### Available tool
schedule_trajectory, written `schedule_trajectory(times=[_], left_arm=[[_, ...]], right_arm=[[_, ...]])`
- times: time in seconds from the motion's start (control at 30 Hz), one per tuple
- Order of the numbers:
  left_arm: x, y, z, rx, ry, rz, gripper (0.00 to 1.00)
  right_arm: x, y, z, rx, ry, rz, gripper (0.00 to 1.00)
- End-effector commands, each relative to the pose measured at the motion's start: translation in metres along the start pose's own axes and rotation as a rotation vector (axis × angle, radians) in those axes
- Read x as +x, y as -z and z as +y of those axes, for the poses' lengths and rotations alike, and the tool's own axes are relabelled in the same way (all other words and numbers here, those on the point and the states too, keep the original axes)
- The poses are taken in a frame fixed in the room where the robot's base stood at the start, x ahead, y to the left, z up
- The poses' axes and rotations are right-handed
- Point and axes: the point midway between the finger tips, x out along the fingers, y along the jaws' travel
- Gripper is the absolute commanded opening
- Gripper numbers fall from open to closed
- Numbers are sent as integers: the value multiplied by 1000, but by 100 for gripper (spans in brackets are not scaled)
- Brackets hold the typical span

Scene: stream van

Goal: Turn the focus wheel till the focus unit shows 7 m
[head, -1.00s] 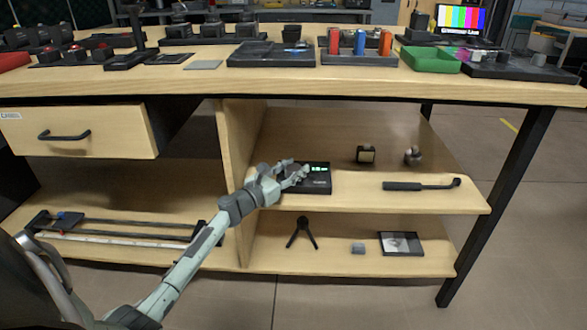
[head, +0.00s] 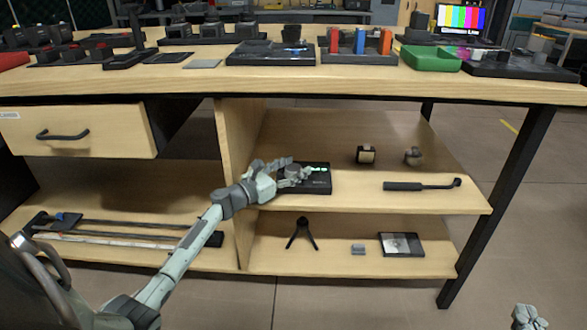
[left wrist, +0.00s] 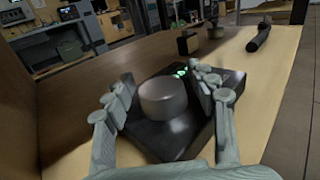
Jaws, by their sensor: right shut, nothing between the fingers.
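The focus unit (head: 320,184) is a black box with a small green display (head: 320,170), on the upper shelf under the table. I cannot read the display's figures; in the left wrist view they are partly hidden behind a finger. The focus wheel (left wrist: 165,104) is a grey round knob on the unit. My left gripper (head: 294,170) is at the unit's left side. In the left wrist view its open fingers (left wrist: 168,92) stand on either side of the wheel, with gaps visible. My right gripper (head: 528,318) shows at the bottom right corner, shut and empty, far from the unit.
A black-handled tool (head: 418,186) and two small objects (head: 366,155) (head: 413,156) share the upper shelf. A wooden divider (head: 238,150) stands left of the unit, and the tabletop (head: 200,82) overhangs it. The lower shelf holds a small tripod (head: 302,234) and a framed tray (head: 401,244).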

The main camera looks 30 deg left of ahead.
Motion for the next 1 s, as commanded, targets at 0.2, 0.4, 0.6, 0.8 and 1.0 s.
schedule_trajectory(times=[0.2,0.4,0.6,0.8,1.0], left_arm=[[0,1,0,0,0,2,62],[-1,-8,0,4,1,2,62],[-1,-44,0,9,3,2,62],[0,-80,0,7,3,2,62],[0,-97,0,3,1,3,62]], right_arm=[[0,0,0,0,0,0,0],[0,0,0,0,0,0,0],[0,0,0,0,0,0,0],[0,0,0,0,0,0,0],[0,0,0,0,0,0,0]])
